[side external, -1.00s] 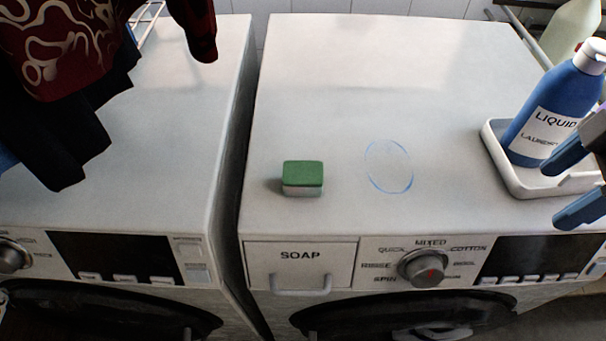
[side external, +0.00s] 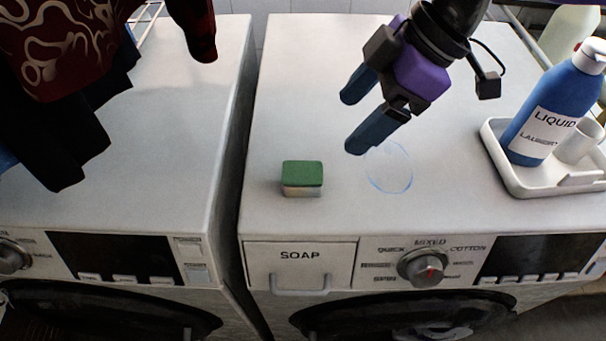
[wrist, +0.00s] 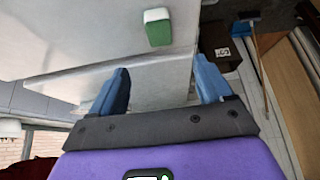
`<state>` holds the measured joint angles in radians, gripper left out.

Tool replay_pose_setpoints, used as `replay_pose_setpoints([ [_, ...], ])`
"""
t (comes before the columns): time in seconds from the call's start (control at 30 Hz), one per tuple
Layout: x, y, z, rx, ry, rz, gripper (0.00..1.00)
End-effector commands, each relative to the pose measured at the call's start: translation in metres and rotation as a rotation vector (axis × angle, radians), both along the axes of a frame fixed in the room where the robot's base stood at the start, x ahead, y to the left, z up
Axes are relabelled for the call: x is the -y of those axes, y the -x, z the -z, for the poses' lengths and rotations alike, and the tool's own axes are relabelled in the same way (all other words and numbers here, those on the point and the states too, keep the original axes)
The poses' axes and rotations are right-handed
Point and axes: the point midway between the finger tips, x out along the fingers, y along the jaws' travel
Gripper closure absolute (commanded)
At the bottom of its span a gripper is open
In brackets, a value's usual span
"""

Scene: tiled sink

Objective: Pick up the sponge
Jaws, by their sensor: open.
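The sponge (side external: 302,178) is a small block, green on top and whitish below. It lies on top of the right washing machine, near its front left corner, above the soap drawer. It also shows in the wrist view (wrist: 158,30), near the top middle, beyond the fingers. My gripper (side external: 350,121) has blue fingers and a purple body. It is open and empty, above the machine top, up and to the right of the sponge and apart from it. In the wrist view, my gripper (wrist: 160,88) shows its two fingers spread wide with nothing between them.
A white tray (side external: 520,186) at the right of the machine top holds a blue liquid laundry bottle (side external: 545,115) and a white cup (side external: 578,142). A blue ring is drawn on the machine top (side external: 389,168). Dark and red clothes (side external: 60,90) hang at the left. The surface around the sponge is clear.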

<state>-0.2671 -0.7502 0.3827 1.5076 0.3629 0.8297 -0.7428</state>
Motion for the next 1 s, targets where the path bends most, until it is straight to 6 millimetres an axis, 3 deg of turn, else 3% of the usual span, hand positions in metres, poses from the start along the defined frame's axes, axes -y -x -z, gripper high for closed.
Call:
replay_pose_setpoints([
  [0.4, -0.038, 0.001, 0.068, -0.002, 0.004, -0.001, 0.21],
  [0.73, -0.05, 0.001, 0.089, -0.002, 0.003, -0.001, 0.21],
  [1.0, -0.067, 0.0, 0.122, -0.001, 0.003, -0.002, 0.21],
])
